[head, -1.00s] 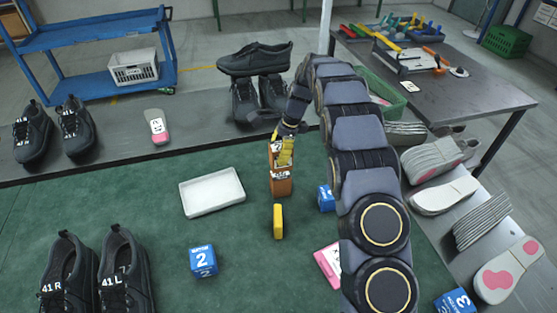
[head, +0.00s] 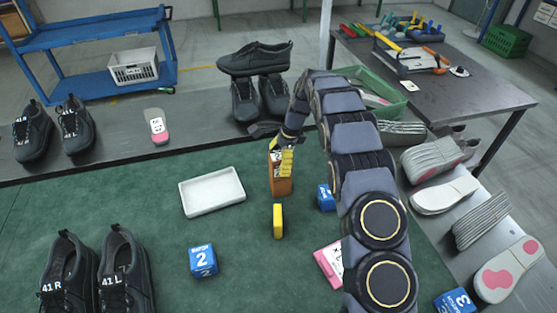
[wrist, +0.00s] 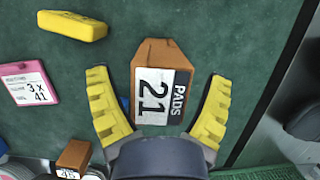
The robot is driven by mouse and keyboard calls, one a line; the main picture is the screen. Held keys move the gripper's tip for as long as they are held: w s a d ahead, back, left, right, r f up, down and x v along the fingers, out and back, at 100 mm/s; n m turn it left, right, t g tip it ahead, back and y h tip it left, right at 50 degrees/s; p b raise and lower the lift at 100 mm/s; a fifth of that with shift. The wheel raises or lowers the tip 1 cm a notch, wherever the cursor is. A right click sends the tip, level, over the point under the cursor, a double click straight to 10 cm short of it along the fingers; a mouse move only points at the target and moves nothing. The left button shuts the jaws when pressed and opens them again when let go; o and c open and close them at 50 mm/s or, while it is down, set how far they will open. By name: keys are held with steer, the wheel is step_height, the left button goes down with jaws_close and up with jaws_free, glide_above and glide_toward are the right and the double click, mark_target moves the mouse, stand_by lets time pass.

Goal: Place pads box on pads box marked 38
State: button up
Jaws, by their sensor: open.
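An orange-brown pads box (head: 280,187) stands on the green mat (head: 130,195) near the middle of the head view. In the wrist view the pads box (wrist: 148,52) shows a white label reading "PADS 21". My gripper (head: 285,158) is at the top of this box. In the wrist view my gripper (wrist: 158,76) is open, with one yellow finger on each side of the box and a gap at both sides. A smaller-looking orange-brown box (wrist: 75,153) shows at the lower left of the wrist view; its label is not clearly readable. I cannot make out a 38 anywhere.
A yellow block (head: 278,221) stands nearer the camera, with a white tray (head: 212,191) to the left. Blue boxes (head: 203,261) (head: 326,198) and a pink box (head: 329,261) lie around. Black shoes (head: 125,275) stand at the front left. Shoe soles line the right edge.

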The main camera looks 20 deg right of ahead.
steer(key=v, duration=1.2)
steer(key=shift+r, duration=0.25)
